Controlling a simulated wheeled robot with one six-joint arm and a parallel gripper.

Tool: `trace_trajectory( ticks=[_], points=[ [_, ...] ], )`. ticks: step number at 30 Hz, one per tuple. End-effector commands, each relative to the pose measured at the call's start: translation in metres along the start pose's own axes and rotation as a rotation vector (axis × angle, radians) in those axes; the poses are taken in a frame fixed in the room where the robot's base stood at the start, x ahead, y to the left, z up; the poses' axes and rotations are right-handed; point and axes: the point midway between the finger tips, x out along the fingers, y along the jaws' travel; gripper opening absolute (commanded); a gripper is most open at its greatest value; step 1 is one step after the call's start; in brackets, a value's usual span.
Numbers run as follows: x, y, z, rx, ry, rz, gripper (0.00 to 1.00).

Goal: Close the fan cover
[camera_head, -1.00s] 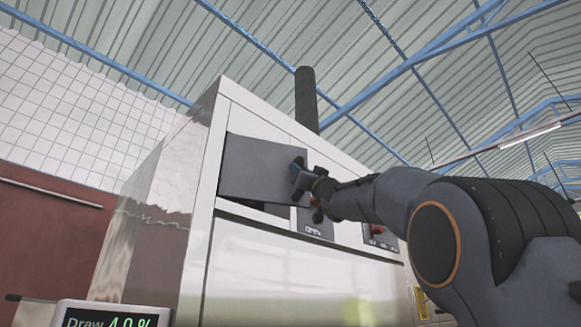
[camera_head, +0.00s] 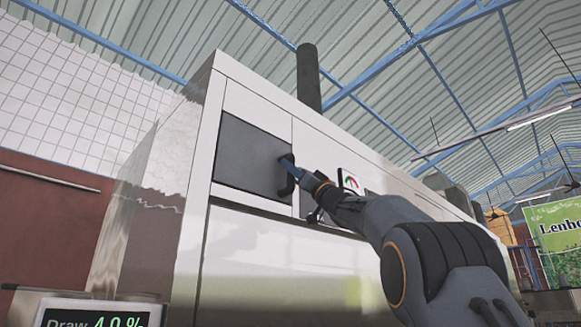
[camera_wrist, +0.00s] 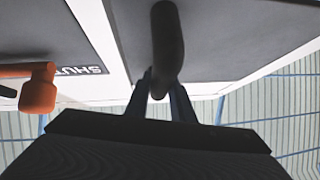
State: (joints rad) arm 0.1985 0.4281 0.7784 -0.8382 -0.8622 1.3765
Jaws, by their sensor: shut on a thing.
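The fan cover (camera_head: 248,155) is a dark grey rectangular panel in the upper front of the shiny metal machine. In the head view it sits level with the machine's front, with no clear gap at its edges. Its dark handle (camera_wrist: 167,45) runs down the middle of the wrist view. My gripper (camera_head: 291,170) is at the cover's right edge, with its fingers on either side of the handle, shut on it. In the wrist view the fingers (camera_wrist: 160,95) close around the handle's near end.
The metal machine (camera_head: 290,255) fills the middle. A dark pipe (camera_head: 308,80) rises behind it. A gauge (camera_head: 350,182) is right of my gripper. In the wrist view an orange lever (camera_wrist: 38,90) sits beside a "SHUT" label (camera_wrist: 82,71). A display (camera_head: 95,315) is at lower left.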

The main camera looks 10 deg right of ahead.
Motion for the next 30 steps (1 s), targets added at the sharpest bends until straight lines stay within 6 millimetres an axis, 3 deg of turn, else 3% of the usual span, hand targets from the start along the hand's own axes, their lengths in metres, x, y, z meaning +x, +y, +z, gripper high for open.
trace_trajectory(
  ticks=[10,11,12,23,30],
  points=[
    [0.002,-0.001,-0.002,0.0,0.003,0.001,0.0],
    [0.002,-0.001,-0.002,0.0,0.003,0.001,0.24],
    [0.002,-0.001,-0.002,0.0,0.003,0.001,0.29],
    [-0.001,0.0,-0.001,0.0,0.002,0.001,0.29],
    [-0.026,0.0,0.001,-0.001,0.002,0.001,0.29]
  ],
)
